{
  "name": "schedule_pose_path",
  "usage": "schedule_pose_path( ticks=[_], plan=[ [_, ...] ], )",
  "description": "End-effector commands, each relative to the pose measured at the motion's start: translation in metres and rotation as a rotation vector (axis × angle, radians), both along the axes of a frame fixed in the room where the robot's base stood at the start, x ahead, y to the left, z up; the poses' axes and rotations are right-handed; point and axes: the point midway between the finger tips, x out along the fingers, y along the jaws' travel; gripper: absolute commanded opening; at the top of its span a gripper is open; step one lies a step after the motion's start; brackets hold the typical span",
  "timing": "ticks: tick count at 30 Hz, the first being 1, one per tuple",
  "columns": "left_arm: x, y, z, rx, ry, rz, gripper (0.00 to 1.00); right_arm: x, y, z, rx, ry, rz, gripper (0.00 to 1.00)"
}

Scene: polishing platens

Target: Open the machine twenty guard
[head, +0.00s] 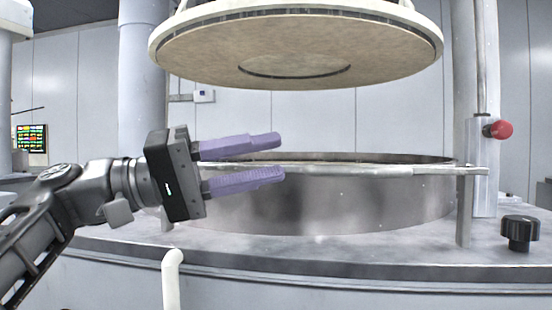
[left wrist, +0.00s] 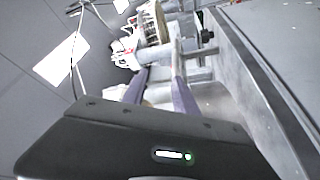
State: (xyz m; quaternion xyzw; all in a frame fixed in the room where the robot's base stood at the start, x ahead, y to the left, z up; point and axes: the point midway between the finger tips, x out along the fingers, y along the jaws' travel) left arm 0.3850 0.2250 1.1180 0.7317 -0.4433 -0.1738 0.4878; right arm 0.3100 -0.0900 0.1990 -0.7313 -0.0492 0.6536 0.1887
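The machine has a round steel basin (head: 340,200) with a round plate (head: 300,50) hanging above it. A thin horizontal guard bar (head: 400,171) runs across the front of the basin to a post at the right. My left gripper (head: 275,158) is open, its two purple fingers pointing right in front of the basin. In the head view the bar's left part lies between the fingers; I cannot tell whether they touch it. The left wrist view also shows the fingers apart (left wrist: 158,88). My right gripper is not in view.
A red button (head: 498,130) sits on the column at the right. A black knob (head: 520,232) stands on the deck below it. A white bent pipe (head: 172,278) rises at the front left. The space between plate and basin is clear.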

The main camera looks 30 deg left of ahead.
Motion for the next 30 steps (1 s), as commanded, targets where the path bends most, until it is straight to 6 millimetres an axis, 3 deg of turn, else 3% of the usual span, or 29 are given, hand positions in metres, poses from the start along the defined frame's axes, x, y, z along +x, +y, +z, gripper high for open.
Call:
schedule_pose_path(
  ticks=[13,30],
  plan=[
    [-0.016,0.027,-0.008,0.000,0.000,-0.001,0.34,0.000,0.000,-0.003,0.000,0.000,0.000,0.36],
    [-0.017,0.029,-0.009,0.000,0.001,-0.001,0.34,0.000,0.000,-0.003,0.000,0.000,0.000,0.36]
  ],
)
